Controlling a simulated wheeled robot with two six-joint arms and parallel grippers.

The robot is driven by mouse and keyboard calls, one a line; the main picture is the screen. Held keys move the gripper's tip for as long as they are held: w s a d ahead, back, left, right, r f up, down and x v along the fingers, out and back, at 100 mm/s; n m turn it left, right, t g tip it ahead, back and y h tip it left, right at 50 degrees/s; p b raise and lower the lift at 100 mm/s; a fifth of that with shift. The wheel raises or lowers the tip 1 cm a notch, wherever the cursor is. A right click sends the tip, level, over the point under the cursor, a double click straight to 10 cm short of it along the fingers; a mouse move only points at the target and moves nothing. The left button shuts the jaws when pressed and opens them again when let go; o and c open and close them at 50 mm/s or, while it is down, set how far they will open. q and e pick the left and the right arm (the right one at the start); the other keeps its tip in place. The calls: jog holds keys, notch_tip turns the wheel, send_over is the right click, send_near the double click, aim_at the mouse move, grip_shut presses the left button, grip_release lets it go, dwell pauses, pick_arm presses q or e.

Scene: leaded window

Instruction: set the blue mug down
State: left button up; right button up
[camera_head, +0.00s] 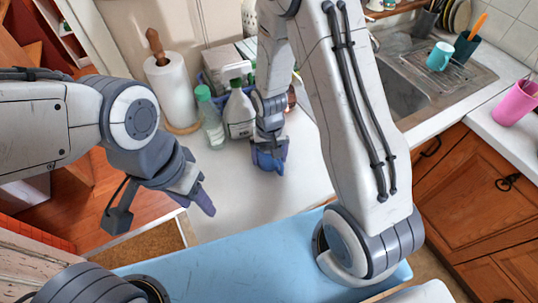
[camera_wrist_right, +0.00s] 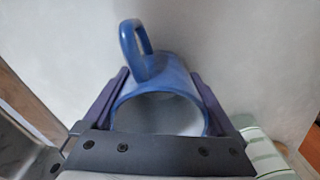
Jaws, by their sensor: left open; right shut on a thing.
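The blue mug (camera_head: 265,163) is in my right gripper (camera_head: 270,147), over the white worktop (camera_head: 240,190). I cannot tell whether its base touches the worktop. In the right wrist view the mug (camera_wrist_right: 172,75) sits between the two purple fingers of the gripper (camera_wrist_right: 160,97), its open rim towards the camera and its handle at the upper left. My left gripper (camera_head: 195,200) is open and empty, over the left front edge of the worktop, apart from the mug.
Bottles, a green-capped one (camera_head: 210,120) and a pale one (camera_head: 239,112), stand just left of the mug. A paper towel roll (camera_head: 171,92) is further left. A sink (camera_head: 400,93), teal mug (camera_head: 440,56) and pink cup (camera_head: 515,103) are at the right. The worktop's front is clear.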

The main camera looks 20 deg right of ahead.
jog(key=shift+f, duration=0.15)
jog(key=o, duration=1.4)
jog(key=shift+c, duration=0.2)
